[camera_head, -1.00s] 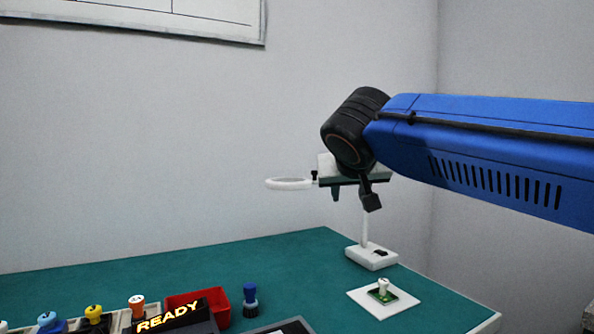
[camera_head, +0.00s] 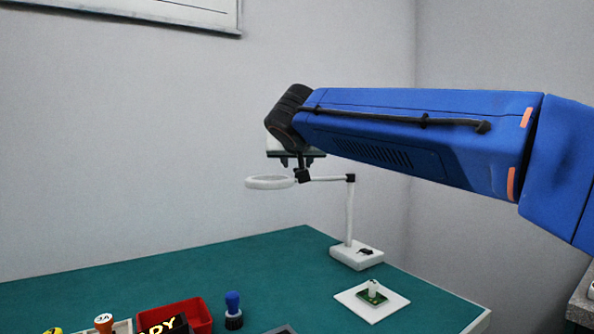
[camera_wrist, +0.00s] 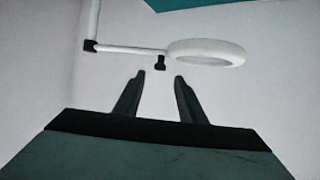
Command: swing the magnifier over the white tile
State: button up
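The magnifier is a white ring (camera_head: 270,182) on a thin arm from a post on a white base (camera_head: 356,255). Its ring points left, away from the white tile (camera_head: 371,300), which lies on the green table with a small green board and a white-topped part on it. My gripper (camera_head: 299,172) is high by the magnifier arm, partly hidden behind my own arm. In the wrist view the fingers (camera_wrist: 160,84) are apart, with nothing between them. The magnifier's dark knob (camera_wrist: 160,63) is just beyond the fingertips, and the ring (camera_wrist: 207,52) is to the right.
A wall stands behind.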

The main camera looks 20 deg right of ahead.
jog(key=x, duration=0.8)
jog(key=shift+w+f, duration=0.1)
jog(key=shift+f, duration=0.05)
grip_shut()
